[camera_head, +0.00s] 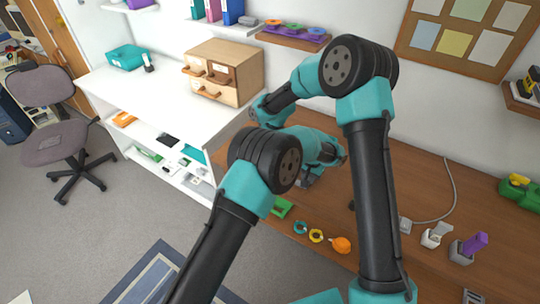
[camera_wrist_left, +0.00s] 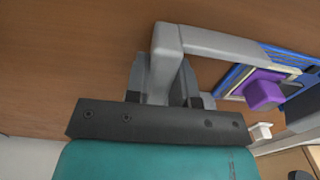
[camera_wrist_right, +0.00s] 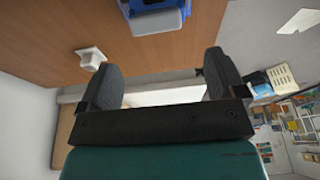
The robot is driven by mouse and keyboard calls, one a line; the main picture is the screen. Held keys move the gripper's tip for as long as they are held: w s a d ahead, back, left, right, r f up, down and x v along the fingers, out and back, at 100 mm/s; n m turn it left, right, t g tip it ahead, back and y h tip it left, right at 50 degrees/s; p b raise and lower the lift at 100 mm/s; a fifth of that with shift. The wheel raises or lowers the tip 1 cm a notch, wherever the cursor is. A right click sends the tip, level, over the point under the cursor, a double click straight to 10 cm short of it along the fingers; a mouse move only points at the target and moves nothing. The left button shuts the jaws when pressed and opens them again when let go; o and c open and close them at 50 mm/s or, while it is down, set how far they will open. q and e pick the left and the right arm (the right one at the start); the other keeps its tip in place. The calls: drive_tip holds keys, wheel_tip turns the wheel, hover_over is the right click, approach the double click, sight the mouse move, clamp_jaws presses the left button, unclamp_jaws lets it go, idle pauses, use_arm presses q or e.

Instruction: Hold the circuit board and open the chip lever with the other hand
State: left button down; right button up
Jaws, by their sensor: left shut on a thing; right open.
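The blue circuit board (camera_wrist_left: 290,62) shows at the right of the left wrist view, with a pale socket frame and a purple block-shaped chip (camera_wrist_left: 263,92) on it. A grey bent bar (camera_wrist_left: 222,44) runs beside the board and down between the fingers of my left gripper (camera_wrist_left: 167,78), which is shut on it. I cannot tell whether this bar is the chip lever. My right gripper (camera_wrist_right: 163,84) is open and empty, with a blue and grey thing (camera_wrist_right: 155,14) beyond it, partly cut off. In the head view the arms hide the board.
The brown table (camera_head: 430,232) holds a green piece (camera_head: 281,207), small rings, an orange item (camera_head: 340,245) and grey holders (camera_head: 436,235) towards the front right. A wooden drawer box (camera_head: 224,72) stands on the white shelf unit at the left. A grey cable (camera_head: 450,185) lies behind the holders.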

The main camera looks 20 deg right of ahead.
drive_tip(key=shift+s+d+f+t+y, duration=0.2)
drive_tip(key=shift+f+t, duration=0.1)
drive_tip(key=shift+f, duration=0.2)
drive_tip(key=shift+s+d+f+t+y, duration=0.1)
drive_tip(key=shift+f+t+y, duration=0.15)
drive_tip(key=shift+f, duration=0.2)
drive_tip(key=shift+x, duration=3.8)
drive_tip(key=c, duration=0.9)
